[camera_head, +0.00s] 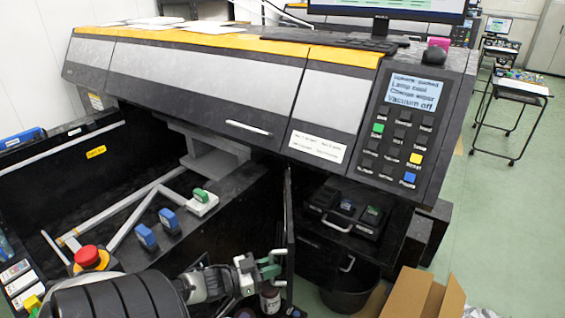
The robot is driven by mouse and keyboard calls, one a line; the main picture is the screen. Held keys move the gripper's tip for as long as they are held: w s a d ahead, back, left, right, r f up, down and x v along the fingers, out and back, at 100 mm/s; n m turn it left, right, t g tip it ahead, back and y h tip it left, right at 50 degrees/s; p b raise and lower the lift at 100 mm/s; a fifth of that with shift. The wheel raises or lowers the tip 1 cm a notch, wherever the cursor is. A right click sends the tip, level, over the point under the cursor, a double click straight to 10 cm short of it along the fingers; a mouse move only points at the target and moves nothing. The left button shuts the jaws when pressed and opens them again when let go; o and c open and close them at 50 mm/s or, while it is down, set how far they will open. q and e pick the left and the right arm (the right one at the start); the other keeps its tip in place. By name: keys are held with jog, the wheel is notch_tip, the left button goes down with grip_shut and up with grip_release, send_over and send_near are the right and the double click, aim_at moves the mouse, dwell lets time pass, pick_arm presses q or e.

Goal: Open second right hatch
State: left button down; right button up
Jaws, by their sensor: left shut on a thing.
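The black hatch door (290,225) shows almost edge-on below the printer body, swung out from the front. My left gripper (270,268), with green fingertip parts, is at the left face of this door, low down. It is shut on what appears to be the hatch handle; the grip itself is mostly hidden by the fingers. Ink bottles (270,299) show low behind the gripper, partly covered by it. To the right is another dark front with a pale handle (347,263). My right gripper is not in view.
A control panel (405,130) with buttons is at the printer's right end. A dark bin (350,290) and an open cardboard box (415,295) stand on the floor at lower right. A red emergency button (90,256) is at left.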

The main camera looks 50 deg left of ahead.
pick_arm(q)
jog(key=shift+s+a, duration=0.1)
jog(key=shift+a, duration=0.1)
jog(key=c, duration=1.1)
grip_release()
jog(key=shift+c, duration=0.2)
jog(key=shift+r, duration=0.1)
